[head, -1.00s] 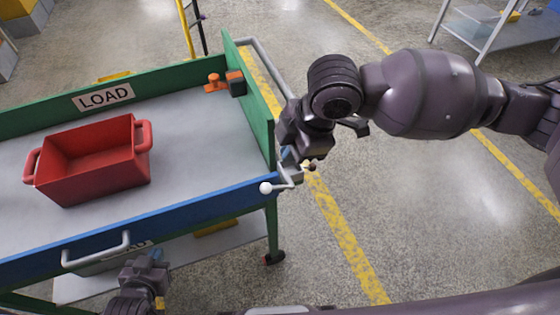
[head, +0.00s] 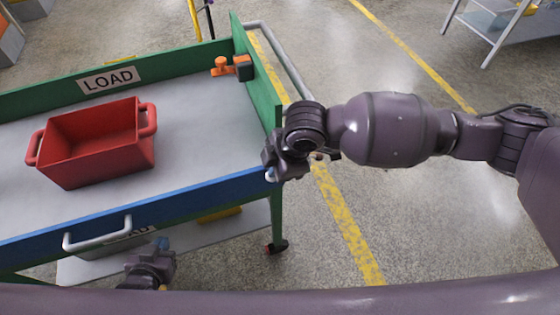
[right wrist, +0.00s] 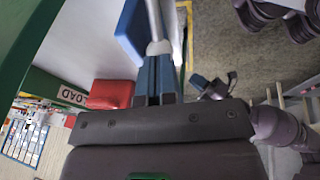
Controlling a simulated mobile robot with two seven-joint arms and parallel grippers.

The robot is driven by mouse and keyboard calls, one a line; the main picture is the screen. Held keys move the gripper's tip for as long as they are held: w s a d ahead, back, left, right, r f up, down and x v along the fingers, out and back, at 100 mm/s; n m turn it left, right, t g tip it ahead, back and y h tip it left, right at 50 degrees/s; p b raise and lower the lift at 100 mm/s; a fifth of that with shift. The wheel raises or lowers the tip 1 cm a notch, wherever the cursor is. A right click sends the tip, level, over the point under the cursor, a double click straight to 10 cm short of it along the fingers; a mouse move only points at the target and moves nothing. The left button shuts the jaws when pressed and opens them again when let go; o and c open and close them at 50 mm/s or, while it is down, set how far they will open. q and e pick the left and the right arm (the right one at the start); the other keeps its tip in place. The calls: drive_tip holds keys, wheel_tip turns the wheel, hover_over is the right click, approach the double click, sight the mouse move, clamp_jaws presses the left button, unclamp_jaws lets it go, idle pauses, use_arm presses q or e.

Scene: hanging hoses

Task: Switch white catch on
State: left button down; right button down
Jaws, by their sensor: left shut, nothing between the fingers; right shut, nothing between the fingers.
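The white catch (head: 271,174) is at the near right corner of the green and blue cart. In the head view only a bit of its pale end shows beside my right gripper (head: 277,168), which covers the rest. In the right wrist view a pale rod with a rounded end (right wrist: 158,46) lies right at the blue fingertips of my right gripper (right wrist: 158,68). The fingers are shut with nothing between them; I cannot tell whether they touch the catch. My left gripper (head: 161,244) is low, in front of the cart's near side, shut and empty.
A red bin (head: 95,145) stands on the cart's grey top (head: 195,130). An orange and black clamp-like part (head: 232,67) sits by the green end wall (head: 262,85). A grey handle (head: 97,236) is on the blue near side. Open floor (head: 420,220) lies to the right.

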idle(0.3)
drive_tip(key=shift+a, duration=0.1)
drive_tip(key=h+p, duration=0.1)
drive_tip(key=p, duration=0.1)
drive_tip(key=a+f+h+p, duration=0.1)
drive_tip(key=p, duration=0.1)
drive_tip(key=shift+s+a+t+h, duration=0.2)
drive_tip(key=shift+s+t+h, duration=0.1)
drive_tip(key=shift+t, duration=0.1)
drive_tip(key=shift+a+f+n+t+h+p, duration=0.15)
drive_tip(key=shift+f+h+p, duration=0.2)
drive_tip(key=shift+f+h, duration=0.15)
drive_tip(key=shift+a+f+n+t+h+p, duration=0.15)
drive_tip(key=shift+f+h+p, duration=0.25)
drive_tip(key=shift+f, duration=0.1)
drive_tip(key=shift+s, duration=0.1)
drive_tip(key=shift+r, duration=0.1)
